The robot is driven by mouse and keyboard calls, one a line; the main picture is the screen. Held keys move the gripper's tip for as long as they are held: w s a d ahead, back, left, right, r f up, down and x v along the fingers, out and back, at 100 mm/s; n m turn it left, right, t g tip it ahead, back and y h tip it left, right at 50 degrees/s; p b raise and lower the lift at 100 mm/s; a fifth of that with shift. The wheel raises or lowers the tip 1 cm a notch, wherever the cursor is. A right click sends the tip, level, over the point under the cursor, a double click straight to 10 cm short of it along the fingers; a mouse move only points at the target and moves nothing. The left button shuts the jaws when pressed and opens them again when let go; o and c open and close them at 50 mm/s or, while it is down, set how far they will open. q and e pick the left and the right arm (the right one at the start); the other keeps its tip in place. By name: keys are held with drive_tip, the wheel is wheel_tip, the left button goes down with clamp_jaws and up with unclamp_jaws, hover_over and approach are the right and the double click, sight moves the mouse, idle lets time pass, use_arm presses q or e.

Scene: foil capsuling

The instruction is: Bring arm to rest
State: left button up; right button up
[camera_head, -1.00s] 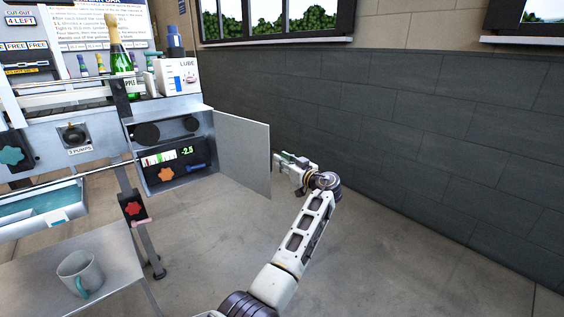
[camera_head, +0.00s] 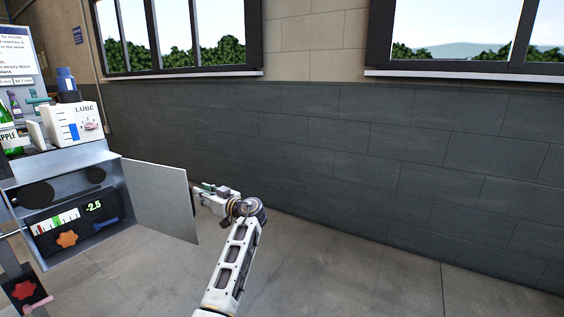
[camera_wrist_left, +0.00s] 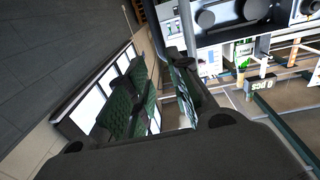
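My left arm reaches up from the bottom of the head view. Its left gripper (camera_head: 203,191) is raised in front of the grey wall, beside the open grey door panel (camera_head: 162,197) of the machine. In the left wrist view, dark fingers (camera_wrist_left: 155,58) stand apart with a gap between them. I see nothing held between them. The gripper's far side is hard to make out in the head view. My right gripper is not in view.
The machine's control box (camera_head: 75,222) shows -2.5 and an orange knob (camera_head: 67,239). A white LUBE container (camera_head: 75,124) and a green bottle (camera_head: 10,135) stand on top. A dark wall (camera_head: 380,150) with windows lies behind. Floor (camera_head: 350,275) at right is clear.

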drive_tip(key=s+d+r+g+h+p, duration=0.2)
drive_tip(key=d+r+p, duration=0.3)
drive_tip(key=p, duration=1.1)
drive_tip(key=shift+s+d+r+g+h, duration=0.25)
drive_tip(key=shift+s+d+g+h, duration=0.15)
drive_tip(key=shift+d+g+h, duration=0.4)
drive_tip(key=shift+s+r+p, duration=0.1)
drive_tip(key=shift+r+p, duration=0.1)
drive_tip(key=shift+p, duration=0.4)
